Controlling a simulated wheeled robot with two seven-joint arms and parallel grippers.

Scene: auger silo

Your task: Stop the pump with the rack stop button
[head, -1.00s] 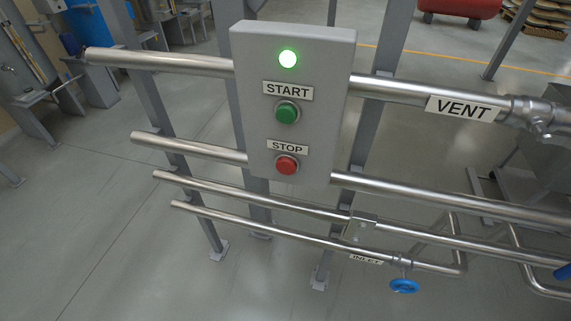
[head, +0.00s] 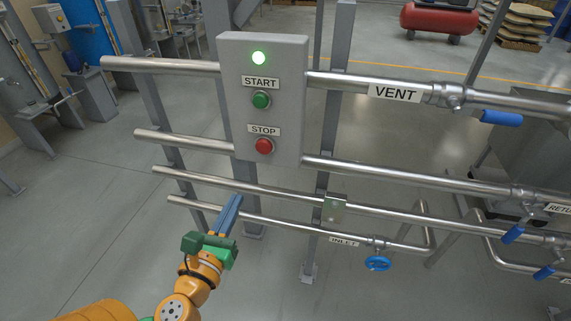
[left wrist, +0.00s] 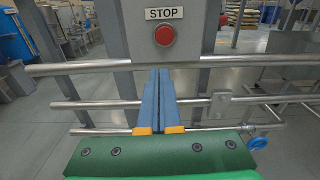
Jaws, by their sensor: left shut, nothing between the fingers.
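The red stop button (head: 264,146) sits low on a grey control box (head: 292,110), under a STOP label. My left gripper (head: 237,198) is shut and empty, below and a little left of the stop button in the head view, apart from the box. In the left wrist view the stop button (left wrist: 165,35) is just above the shut blue fingers (left wrist: 161,72), close to the middle. My right gripper is not in view.
Steel pipes (head: 400,177) run across the rack at several heights, behind and beside the box. A blue-handled valve (head: 500,118) and a blue handwheel (head: 378,264) are on the right. The floor in front at lower left is clear.

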